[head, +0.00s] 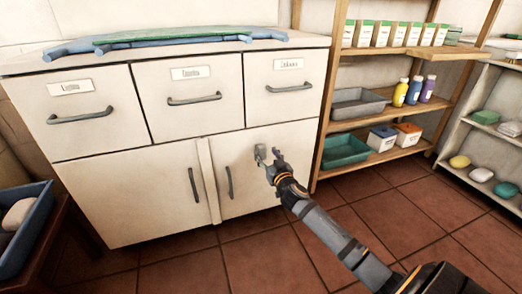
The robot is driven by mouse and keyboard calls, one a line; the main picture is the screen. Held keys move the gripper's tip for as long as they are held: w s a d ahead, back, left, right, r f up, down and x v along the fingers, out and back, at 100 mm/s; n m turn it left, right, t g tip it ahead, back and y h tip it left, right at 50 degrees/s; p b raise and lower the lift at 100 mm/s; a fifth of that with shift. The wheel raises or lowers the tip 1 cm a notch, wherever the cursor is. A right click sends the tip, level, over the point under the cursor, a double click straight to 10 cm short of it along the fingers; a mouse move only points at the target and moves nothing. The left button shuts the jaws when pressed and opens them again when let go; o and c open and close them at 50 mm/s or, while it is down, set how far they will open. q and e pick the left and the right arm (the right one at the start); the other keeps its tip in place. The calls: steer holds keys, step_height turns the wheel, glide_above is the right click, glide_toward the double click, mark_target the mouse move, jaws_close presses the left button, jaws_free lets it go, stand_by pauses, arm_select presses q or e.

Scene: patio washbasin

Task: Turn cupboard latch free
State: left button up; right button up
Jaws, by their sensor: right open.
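The white cupboard (130,200) has three labelled drawers above two lower doors with dark vertical handles. A small grey latch (260,153) sits near the top of the right door (245,195). My right gripper (270,160) is at the latch, its fingers open and close beside it. I cannot tell whether a finger touches the latch. The fingers partly hide the latch and the door behind. My left gripper is not in view.
A wooden shelf (328,100) with boxes, bottles and trays stands right of the cupboard. A white shelf (473,165) is at the far right. A blue bin (40,215) stands at the left. Tiled floor (275,262) in front is clear.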

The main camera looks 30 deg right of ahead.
mark_target(263, 148)
steer(key=x, duration=0.5)
steer(key=shift+w, duration=0.25)
steer(key=shift+c, duration=0.4)
jaws_close()
